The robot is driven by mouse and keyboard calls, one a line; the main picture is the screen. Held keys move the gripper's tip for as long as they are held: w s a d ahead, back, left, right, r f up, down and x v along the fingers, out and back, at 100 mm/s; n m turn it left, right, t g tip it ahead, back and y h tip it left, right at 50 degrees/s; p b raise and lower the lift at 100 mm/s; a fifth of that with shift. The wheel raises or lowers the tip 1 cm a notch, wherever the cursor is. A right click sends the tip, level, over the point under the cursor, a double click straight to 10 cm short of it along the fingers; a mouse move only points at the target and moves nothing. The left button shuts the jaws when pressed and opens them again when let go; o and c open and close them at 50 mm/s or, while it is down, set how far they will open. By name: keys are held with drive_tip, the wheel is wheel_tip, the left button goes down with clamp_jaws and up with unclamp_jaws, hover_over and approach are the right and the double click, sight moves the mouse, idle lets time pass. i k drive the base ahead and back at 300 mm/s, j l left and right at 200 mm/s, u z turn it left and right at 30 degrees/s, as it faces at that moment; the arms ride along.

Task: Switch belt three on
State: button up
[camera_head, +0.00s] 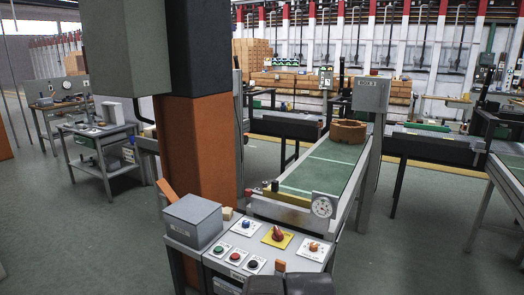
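A green conveyor belt (325,165) runs away from a control panel (262,248) at the bottom centre. A grey box (371,94) on a post beside the belt bears small lettering that seems to end in 3. The panel has a red rotary knob (278,233) on a yellow plate and an orange knob (313,246) on a white plate. Its push buttons are blue (246,224), green (219,250), red (235,257) and black (252,264). I cannot make out a gripper; dark shapes at the bottom edge partly cover the panel's front.
A brown block-like piece (348,131) lies on the belt's far part. A round dial (322,206) stands at its near end, and a grey box (192,217) at the panel's left. A thick orange column (200,150) hides what is behind. Floor (425,235) is open to the right.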

sight(277, 235)
drive_tip(key=i+j+z, duration=0.1)
drive_tip(key=i, duration=0.3)
drive_tip(key=i+j+z, duration=0.1)
drive_tip(key=i, duration=0.35)
